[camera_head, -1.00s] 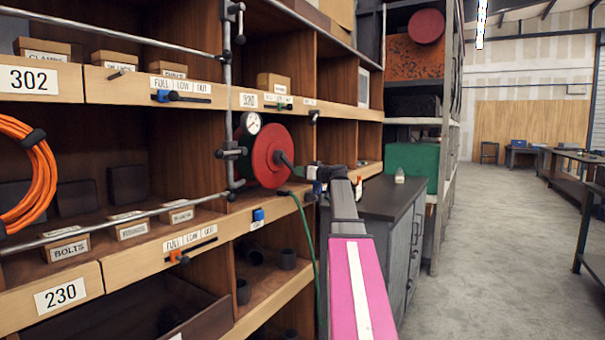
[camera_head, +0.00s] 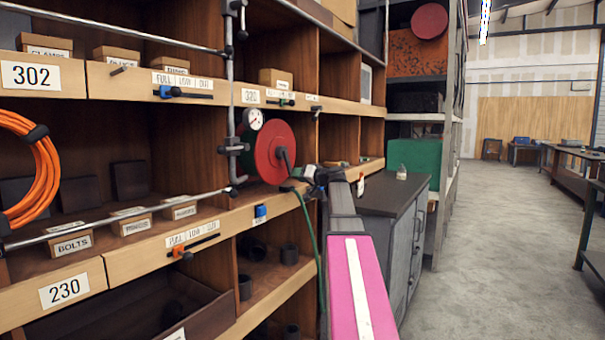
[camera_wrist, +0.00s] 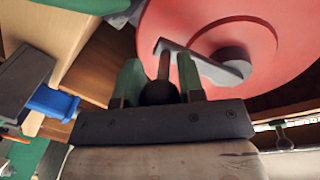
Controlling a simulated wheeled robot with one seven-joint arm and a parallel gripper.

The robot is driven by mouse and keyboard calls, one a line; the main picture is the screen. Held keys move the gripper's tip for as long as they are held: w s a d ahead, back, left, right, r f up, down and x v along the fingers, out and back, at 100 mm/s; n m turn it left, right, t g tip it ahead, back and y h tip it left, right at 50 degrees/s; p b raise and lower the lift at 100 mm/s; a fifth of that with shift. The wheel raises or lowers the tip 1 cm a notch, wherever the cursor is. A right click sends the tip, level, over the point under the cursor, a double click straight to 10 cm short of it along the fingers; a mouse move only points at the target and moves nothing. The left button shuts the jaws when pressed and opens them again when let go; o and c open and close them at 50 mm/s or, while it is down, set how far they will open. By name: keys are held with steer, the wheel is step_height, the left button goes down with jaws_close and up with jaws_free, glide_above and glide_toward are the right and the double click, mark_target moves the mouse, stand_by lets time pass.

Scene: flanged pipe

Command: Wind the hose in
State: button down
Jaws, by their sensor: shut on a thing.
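The red hose reel (camera_head: 268,152) is mounted at the right end of the shelving. It also fills the upper right of the wrist view (camera_wrist: 285,25). Its grey crank arm (camera_wrist: 203,63) runs from the hub to a dark crank handle (camera_wrist: 160,92). My gripper (camera_wrist: 158,85) has its two green fingers on either side of this handle and is shut on it. In the head view, my gripper (camera_head: 312,180) is at the reel's lower right, partly hidden by my arm. The green hose (camera_head: 312,237) hangs down below the reel, beside my arm; its lower end is hidden.
A round gauge (camera_head: 254,119) and a vertical metal pipe (camera_head: 230,90) stand left of the reel. A dark-topped cabinet (camera_head: 385,192) stands right of my arm. The floor (camera_head: 490,250) further right is clear.

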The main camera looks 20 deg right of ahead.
steer(key=s+a+r+m+g+y, duration=0.1)
steer(key=s+a+r+m, duration=0.2)
steer(key=m, duration=0.6)
steer(key=s+a+r+m+g+y, duration=0.1)
steer(key=s+a+r+m, duration=0.3)
steer(key=a+m, duration=0.3)
steer(key=shift+s+a+r+m, duration=0.25)
steer(key=shift+s+m, duration=0.4)
steer(key=shift+m, duration=0.65)
steer(key=c, duration=0.7)
jaws_free()
steer(key=shift+c, duration=0.2)
